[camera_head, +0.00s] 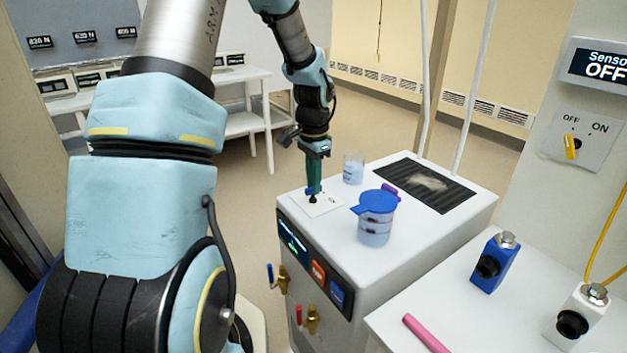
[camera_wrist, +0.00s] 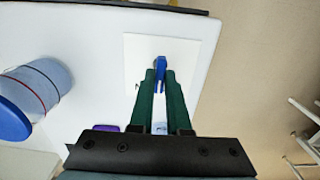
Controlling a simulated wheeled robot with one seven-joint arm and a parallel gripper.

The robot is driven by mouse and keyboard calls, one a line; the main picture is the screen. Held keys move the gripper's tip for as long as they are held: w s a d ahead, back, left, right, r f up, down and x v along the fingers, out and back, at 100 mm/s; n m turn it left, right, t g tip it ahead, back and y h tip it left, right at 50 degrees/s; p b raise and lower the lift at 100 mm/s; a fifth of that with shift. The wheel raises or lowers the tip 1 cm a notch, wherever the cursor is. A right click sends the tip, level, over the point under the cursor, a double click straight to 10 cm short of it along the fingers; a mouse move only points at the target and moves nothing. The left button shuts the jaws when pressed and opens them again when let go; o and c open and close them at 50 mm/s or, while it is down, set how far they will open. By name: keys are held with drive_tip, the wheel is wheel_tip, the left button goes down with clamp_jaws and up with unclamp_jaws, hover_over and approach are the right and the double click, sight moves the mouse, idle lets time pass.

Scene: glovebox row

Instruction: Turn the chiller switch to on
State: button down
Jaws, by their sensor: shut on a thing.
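The chiller switch is a small blue lever (camera_wrist: 161,66) on a white plate (camera_head: 327,205) on top of the white chiller (camera_head: 335,245), near its left corner. In the wrist view the plate (camera_wrist: 195,52) lies flat beneath the fingers. My gripper (camera_head: 314,187) points down with its green fingers at the plate. In the wrist view my gripper (camera_wrist: 160,76) is shut on the blue lever, one fingertip on each side. The lever's base is partly hidden by the fingers. The plate's label is too small to read surely.
A blue-lidded beaker (camera_head: 375,220) and a clear beaker (camera_head: 353,168) stand on the chiller near my gripper, by a dark grille (camera_head: 424,184). A yellow wall switch (camera_head: 571,146) is at the right, below a display (camera_head: 603,66) reading OFF. Blue (camera_head: 494,262) and white (camera_head: 580,318) fittings stand on the right bench.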

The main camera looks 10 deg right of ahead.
drive_tip(key=shift+d, duration=0.1)
idle(0.3)
drive_tip(key=c, duration=0.9)
unclamp_jaws()
wheel_tip(320, 180, up, 11)
drive_tip(key=shift+f+b, duration=0.1)
drive_tip(key=shift+b, duration=0.85)
